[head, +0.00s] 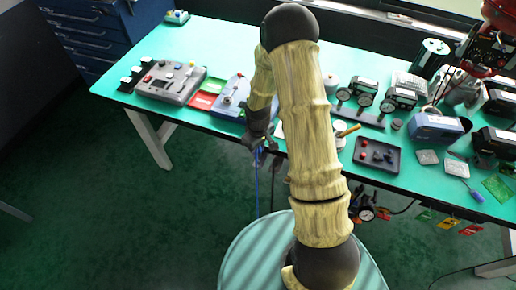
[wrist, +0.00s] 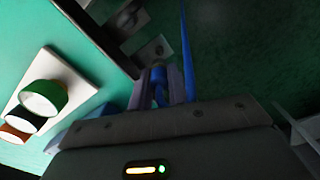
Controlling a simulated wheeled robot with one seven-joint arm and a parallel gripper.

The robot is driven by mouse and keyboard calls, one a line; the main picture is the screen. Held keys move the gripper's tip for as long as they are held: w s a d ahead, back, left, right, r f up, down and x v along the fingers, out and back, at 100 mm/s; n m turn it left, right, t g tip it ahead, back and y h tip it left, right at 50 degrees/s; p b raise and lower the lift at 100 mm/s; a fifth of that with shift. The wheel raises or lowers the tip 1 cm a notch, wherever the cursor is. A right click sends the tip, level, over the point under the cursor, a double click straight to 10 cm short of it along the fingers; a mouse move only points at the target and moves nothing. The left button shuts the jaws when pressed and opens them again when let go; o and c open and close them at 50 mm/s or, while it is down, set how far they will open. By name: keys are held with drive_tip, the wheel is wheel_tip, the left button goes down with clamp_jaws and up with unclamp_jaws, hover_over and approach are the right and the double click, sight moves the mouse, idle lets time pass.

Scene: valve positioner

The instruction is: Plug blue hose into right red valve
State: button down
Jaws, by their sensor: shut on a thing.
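My gripper (head: 262,144) is at the front edge of the green table, left of my arm's links. It is shut on the blue hose (head: 257,185), which hangs down past the edge toward the floor. In the wrist view my gripper's fingers (wrist: 158,88) close around a blue piece, and the blue hose (wrist: 187,45) runs up beside them. A gauge assembly (head: 366,213) with small red parts hangs below the table's front, right of my arm. I cannot tell which of those parts is the right red valve. It is apart from my gripper.
The green table (head: 225,50) carries a grey control box (head: 170,82), a row of gauges (head: 365,98) and a dark tray (head: 377,156). In the wrist view a white plate with round green and orange-rimmed knobs (wrist: 45,97) is at left. Open floor lies front left.

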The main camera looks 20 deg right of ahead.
drive_tip(key=shift+r, duration=0.5)
drive_tip(key=f+m, duration=0.1)
drive_tip(key=m, duration=0.1)
drive_tip(key=shift+f+m, duration=0.35)
drive_tip(key=shift+m, duration=0.05)
drive_tip(key=f+m, duration=0.2)
drive_tip(key=m, duration=0.1)
drive_tip(key=shift+m, duration=0.3)
